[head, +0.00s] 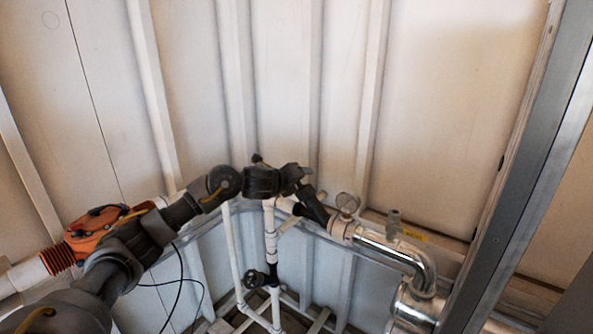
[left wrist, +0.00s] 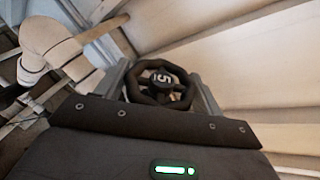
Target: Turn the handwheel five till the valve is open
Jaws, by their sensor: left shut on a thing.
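Handwheel five is a black, lobed wheel with a white "5" on its hub (left wrist: 161,79), in the middle of the left wrist view. The fingers of my left gripper (left wrist: 161,73) stand on either side of it and are shut on its rim. In the head view my left gripper (head: 312,203) reaches in from the left to the pipework at the corner. There the gripper largely hides the wheel, so its turn and the valve's state cannot be told. My right gripper is not in view.
A pressure gauge (head: 347,203) and a shiny metal pipe (head: 390,250) lie just right of my left gripper. A second black handwheel (head: 256,280) sits lower on the white pipes. An orange fitting (head: 98,230) is at left. A metal post (head: 520,170) stands at right.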

